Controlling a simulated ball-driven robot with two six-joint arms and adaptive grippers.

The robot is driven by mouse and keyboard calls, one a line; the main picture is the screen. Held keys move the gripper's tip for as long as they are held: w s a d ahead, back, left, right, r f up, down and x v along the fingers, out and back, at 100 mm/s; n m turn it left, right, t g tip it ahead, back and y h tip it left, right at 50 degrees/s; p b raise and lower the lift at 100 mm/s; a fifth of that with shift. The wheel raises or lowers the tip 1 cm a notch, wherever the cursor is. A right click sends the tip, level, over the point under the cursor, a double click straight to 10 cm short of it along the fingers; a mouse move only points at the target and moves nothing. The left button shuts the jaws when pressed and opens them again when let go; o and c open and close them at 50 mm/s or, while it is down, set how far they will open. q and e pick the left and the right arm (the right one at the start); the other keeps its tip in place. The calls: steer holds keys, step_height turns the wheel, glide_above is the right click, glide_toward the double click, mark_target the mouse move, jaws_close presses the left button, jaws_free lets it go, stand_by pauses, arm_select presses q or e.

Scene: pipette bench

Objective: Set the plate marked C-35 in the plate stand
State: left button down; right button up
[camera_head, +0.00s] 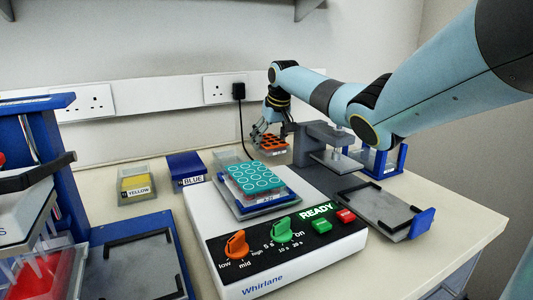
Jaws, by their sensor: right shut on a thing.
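My right gripper (264,134) reaches over the back of the bench and is shut on a plate with an orange-red top (269,145). I cannot read its label, so I cannot tell whether it is C-35. A teal-topped plate (254,178) sits on the platform of the white Whirlane machine; its front label is too small to read surely. A flat grey holder with black corner brackets and a blue end (385,205) lies empty at the right; I cannot tell whether it is the plate stand. My left gripper is not in view.
The Whirlane machine (290,265) has knobs and a lit READY sign. A grey device (318,138) and a blue frame (385,160) stand behind the holder. YELLOW (134,184) and BLUE (187,166) containers stand back left. A blue-framed device (60,150) fills the left.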

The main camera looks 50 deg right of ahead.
steer(key=shift+f, duration=1.6)
steer(key=o, duration=1.3)
steer(key=shift+f, duration=0.1)
steer(key=shift+c, duration=0.2)
